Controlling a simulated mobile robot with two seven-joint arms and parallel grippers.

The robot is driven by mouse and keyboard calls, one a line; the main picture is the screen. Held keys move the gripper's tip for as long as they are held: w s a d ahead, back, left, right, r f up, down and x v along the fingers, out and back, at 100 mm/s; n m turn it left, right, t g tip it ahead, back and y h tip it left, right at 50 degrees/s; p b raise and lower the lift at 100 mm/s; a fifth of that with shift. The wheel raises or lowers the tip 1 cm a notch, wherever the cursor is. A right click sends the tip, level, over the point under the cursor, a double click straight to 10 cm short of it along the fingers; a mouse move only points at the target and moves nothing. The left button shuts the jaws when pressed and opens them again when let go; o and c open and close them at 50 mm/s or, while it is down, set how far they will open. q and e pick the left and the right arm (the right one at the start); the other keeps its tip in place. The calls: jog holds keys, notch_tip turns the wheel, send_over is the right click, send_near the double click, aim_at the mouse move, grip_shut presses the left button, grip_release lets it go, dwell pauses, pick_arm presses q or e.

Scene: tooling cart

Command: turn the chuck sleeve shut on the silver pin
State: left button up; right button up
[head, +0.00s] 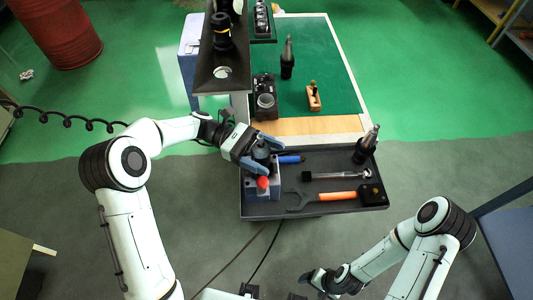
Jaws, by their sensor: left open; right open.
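A dark, round chuck sleeve (261,152) stands upright on a blue-grey block (266,189) at the left end of the black tray. My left gripper (263,154) is open, with one finger on each side of the sleeve; I cannot tell whether they touch it. No silver pin can be made out in the sleeve from here; the gripper partly covers the area. My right gripper (318,281) is open and empty, low at the bottom of the head view, well away from the tray.
The black tray (325,213) also holds a red knob (263,183) by the block, a blue-handled tool (291,159), an orange-handled spanner (335,196), a dark-headed tool (340,175) and a silver-tipped holder (366,146). A dark shelf (208,72) stands behind my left wrist.

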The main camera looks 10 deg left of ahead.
pick_arm(q)
jog(key=v, duration=0.7)
jog(key=shift+a, duration=0.2)
